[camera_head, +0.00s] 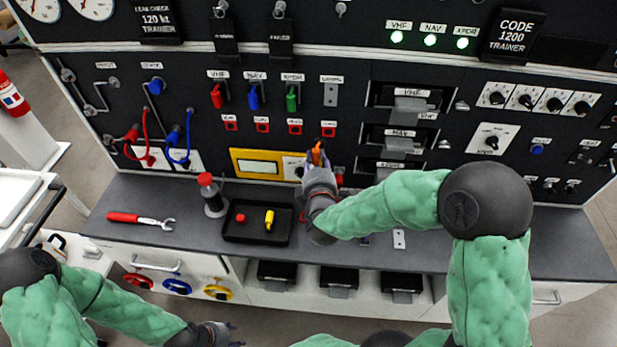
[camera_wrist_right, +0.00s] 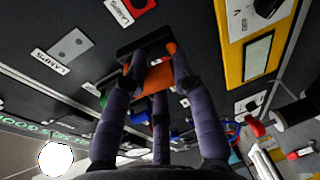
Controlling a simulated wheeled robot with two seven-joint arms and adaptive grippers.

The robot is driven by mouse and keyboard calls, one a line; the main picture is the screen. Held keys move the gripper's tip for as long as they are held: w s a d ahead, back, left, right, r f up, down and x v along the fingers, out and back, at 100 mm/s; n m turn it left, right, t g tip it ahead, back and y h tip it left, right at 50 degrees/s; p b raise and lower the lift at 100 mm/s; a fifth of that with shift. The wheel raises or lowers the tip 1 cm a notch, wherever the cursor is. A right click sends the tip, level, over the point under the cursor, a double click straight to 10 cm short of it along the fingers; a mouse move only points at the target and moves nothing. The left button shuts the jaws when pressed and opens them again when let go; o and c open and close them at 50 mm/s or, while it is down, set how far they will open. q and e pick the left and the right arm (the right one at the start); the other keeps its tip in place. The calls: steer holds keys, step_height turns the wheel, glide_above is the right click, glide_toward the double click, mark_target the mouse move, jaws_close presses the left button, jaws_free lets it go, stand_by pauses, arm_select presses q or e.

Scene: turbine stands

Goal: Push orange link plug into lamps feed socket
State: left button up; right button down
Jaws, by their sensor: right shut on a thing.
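The orange link plug (camera_head: 317,153) is held in my right gripper (camera_head: 313,164), close to the panel just below the lamps column. In the right wrist view the fingers of my right gripper (camera_wrist_right: 153,65) close around the plug's orange body (camera_wrist_right: 152,80), with a dark block at its far end. The lamps feed socket (camera_head: 328,131) is the rightmost of the small row, just above the plug. I cannot tell whether plug and panel touch. My left gripper (camera_head: 236,335) is at the bottom, away from the panel, its fingers apart and empty.
A black tray (camera_head: 233,236) with a red and a yellow piece lies on the grey bench. A red-capped bottle (camera_head: 211,194) and a red-handled wrench (camera_head: 141,218) are further left. A yellow-framed display (camera_head: 240,155) is left of the right hand.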

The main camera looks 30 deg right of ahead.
steer(key=w+d+r+n+t+y+b, duration=0.2)
steer(key=d+r, duration=0.3)
steer(key=r, duration=0.6)
steer(key=shift+w+d+r+n+y, duration=0.15)
steer(key=shift+w+r+n+y, duration=0.05)
steer(key=shift+w+n+y, duration=0.3)
stand_by(0.3)
steer(key=shift+b, duration=0.55)
steer(key=shift+w+d+m+b, duration=0.3)
steer(key=shift+w+d+b, duration=0.15)
steer(key=shift+w, duration=0.35)
stand_by(0.9)
